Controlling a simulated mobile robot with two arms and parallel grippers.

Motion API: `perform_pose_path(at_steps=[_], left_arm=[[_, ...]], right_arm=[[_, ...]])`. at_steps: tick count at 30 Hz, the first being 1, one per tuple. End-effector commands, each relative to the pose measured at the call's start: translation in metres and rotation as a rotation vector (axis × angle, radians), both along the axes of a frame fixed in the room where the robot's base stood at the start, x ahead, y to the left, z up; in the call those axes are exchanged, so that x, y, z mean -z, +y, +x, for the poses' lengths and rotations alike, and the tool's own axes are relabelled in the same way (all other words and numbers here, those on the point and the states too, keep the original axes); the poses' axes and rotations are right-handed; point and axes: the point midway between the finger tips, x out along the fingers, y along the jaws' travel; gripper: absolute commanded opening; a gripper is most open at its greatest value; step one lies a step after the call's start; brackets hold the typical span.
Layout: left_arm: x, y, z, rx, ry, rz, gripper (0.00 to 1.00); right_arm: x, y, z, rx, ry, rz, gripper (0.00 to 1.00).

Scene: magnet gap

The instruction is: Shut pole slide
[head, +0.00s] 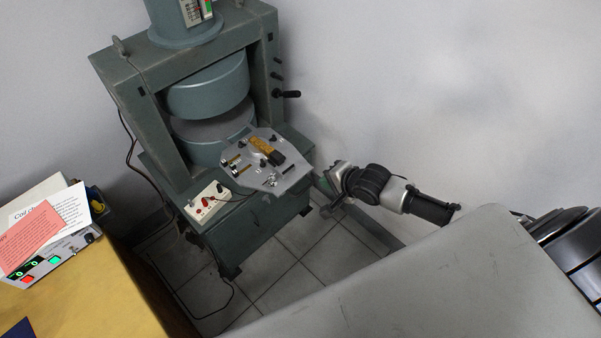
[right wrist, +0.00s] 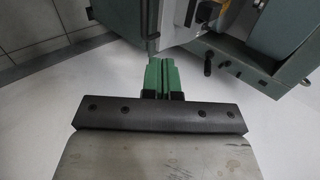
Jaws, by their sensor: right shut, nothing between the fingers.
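The magnet (head: 180,167) is a grey-green frame with an upper pole (head: 208,88) and a lower pole (head: 200,150), a gap between them. A grey plate (head: 292,176) juts out at the front of the gap; its edge also shows in the right wrist view (right wrist: 187,22). On it lies an ochre block with a black end (head: 262,146). I cannot tell which part is the pole slide. My right gripper (head: 323,187) is right of the plate, apart from it. Its green fingers (right wrist: 161,73) are shut and empty. My left gripper is not in view.
A black-handled crank (head: 287,94) sticks out from the magnet's right side. A white box with red terminals (head: 207,201) stands left of the plate. A yellow desk (head: 125,300) with papers and an instrument is at left. Tiled floor (head: 290,283) is free in front.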

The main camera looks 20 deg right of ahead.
Motion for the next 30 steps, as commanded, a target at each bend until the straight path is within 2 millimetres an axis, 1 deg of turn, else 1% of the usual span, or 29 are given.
perform_pose_path(at_steps=[3, 6, 16, 18, 22, 25, 30], left_arm=[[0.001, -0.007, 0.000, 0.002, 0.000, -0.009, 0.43], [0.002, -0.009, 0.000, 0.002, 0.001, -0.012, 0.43], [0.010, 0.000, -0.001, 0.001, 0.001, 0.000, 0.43], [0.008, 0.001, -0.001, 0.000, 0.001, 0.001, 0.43], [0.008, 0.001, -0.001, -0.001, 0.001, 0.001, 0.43], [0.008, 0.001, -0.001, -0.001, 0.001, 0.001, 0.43], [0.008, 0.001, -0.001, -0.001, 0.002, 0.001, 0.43]], right_arm=[[0.012, 0.005, 0.013, 0.001, -0.001, 0.000, 0.00], [0.024, 0.009, 0.026, 0.001, -0.002, 0.000, 0.00], [0.064, 0.023, 0.065, -0.001, -0.002, -0.003, 0.00], [0.061, 0.027, 0.076, -0.001, -0.005, -0.002, 0.00], [0.062, 0.032, 0.090, -0.002, -0.004, -0.004, 0.00], [0.062, 0.035, 0.096, -0.001, -0.002, -0.003, 0.00], [0.062, 0.036, 0.101, -0.001, -0.002, -0.003, 0.00]])
